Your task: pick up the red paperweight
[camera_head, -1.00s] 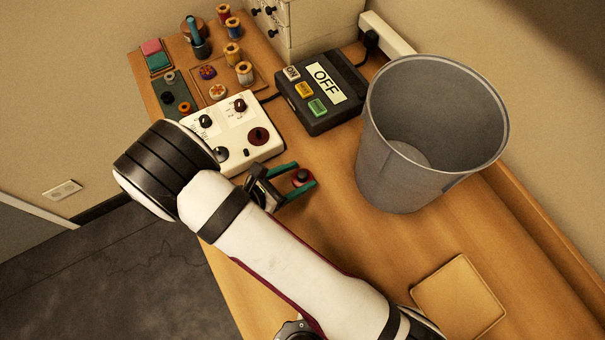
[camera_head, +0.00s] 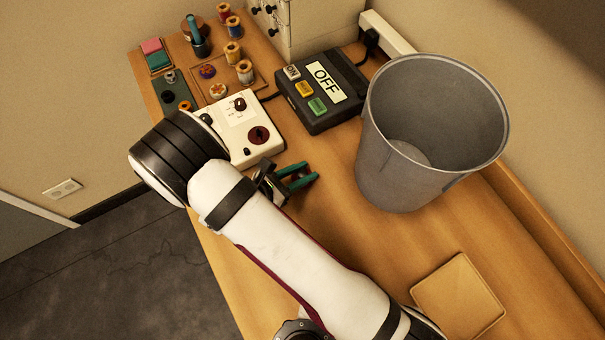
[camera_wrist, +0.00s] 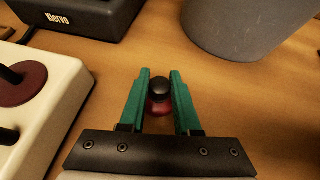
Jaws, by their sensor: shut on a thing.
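The red paperweight (camera_wrist: 158,108), a small red base with a black knob on top, sits between the green fingers of my gripper (camera_wrist: 160,72) in the wrist view. The fingers are shut on it, close at either side of the knob. In the head view my gripper (camera_head: 311,172) is over the wooden table, right of the white control box, and the paperweight can hardly be made out there. I cannot tell whether its base touches the table.
A grey bin (camera_head: 400,165) stands to the right of my gripper. A white control box (camera_head: 245,135) is close on the left, and a black box marked OFF (camera_head: 322,92) lies behind. A tan pad (camera_head: 459,297) lies at the front right. Spools (camera_head: 233,54) stand at the back left.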

